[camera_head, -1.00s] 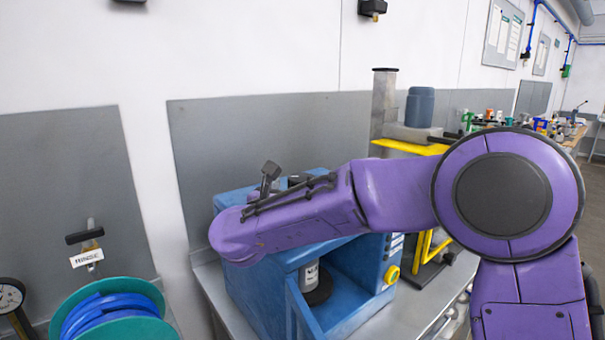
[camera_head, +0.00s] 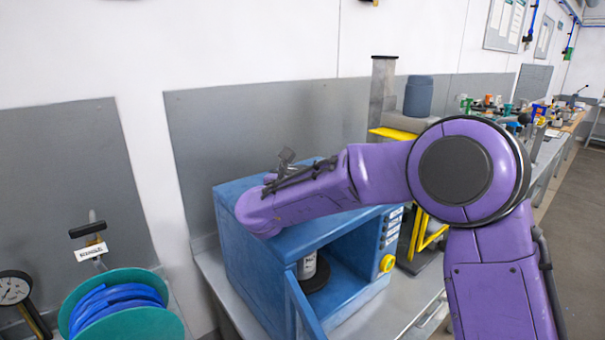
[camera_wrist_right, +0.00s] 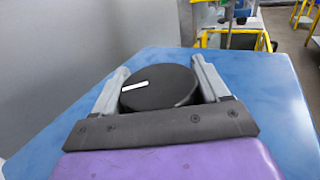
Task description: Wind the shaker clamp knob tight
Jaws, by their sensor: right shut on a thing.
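The shaker is a blue box-shaped machine (camera_head: 240,265) on the bench, with an open front and a container (camera_head: 308,266) standing inside on a dark round plate. The clamp knob (camera_wrist_right: 160,90) is a black disc with a white mark on top, above the blue top face, in the right wrist view. My right gripper (camera_wrist_right: 160,82) has its two grey fingers on either side of the knob and is shut on it. My left gripper is not in view.
A blue hose reel (camera_head: 120,308) and a gauge (camera_head: 14,288) are at the lower left. A yellow-framed stand with a dark blue container (camera_head: 418,96) is behind the arm.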

